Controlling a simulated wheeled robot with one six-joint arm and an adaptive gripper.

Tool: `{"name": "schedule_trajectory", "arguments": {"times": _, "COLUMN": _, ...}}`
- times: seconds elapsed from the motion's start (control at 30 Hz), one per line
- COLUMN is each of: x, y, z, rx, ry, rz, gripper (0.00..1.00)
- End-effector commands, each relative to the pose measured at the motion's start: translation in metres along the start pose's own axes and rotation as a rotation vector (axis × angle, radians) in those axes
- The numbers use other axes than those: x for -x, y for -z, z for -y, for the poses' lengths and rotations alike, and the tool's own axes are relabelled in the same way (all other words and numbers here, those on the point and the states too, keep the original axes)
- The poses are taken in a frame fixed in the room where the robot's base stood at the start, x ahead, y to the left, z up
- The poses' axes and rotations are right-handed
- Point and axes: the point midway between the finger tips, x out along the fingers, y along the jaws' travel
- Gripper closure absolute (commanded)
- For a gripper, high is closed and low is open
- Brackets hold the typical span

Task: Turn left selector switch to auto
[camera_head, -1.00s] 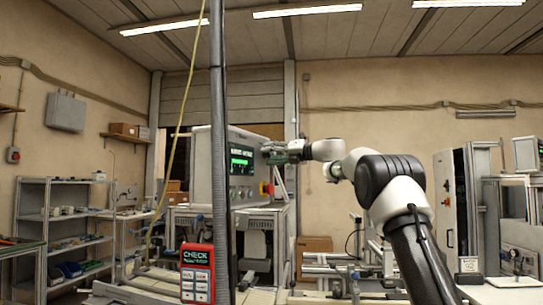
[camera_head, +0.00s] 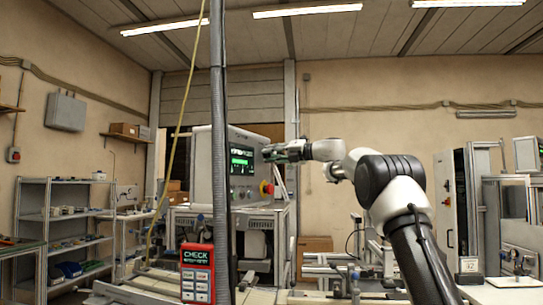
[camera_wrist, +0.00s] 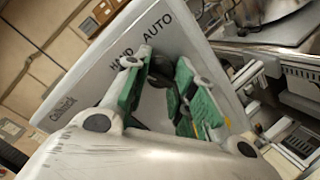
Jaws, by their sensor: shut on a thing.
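The control panel (camera_head: 241,182) is a grey box with a lit green screen and small controls on its front. In the wrist view, the panel's pale face (camera_wrist: 92,85) carries the words HAND and AUTO beside a dark selector knob (camera_wrist: 160,66). My gripper (camera_wrist: 158,74) has green-padded fingers shut around this knob. The fingers hide much of the knob, so I cannot tell exactly where it points. In the head view my gripper (camera_head: 272,152) meets the panel's right front, and the knob is hidden there.
A red and yellow button (camera_head: 266,188) sits low on the panel, close below my gripper. A grey vertical post (camera_head: 219,100) and a yellow cable (camera_head: 174,135) hang before the box. A red CHECK sign (camera_head: 196,272) stands in front. Shelves (camera_head: 62,214) are at the left.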

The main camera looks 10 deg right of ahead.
Motion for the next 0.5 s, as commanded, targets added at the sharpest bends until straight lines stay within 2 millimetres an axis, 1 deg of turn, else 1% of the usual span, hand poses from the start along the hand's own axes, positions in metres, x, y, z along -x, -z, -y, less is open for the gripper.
{"name": "schedule_trajectory", "arguments": {"times": 0.5, "x": 0.0003, "y": -0.0005, "z": 0.0008, "rx": -0.484, "ry": 0.001, "rz": 0.002, "gripper": 0.98}}
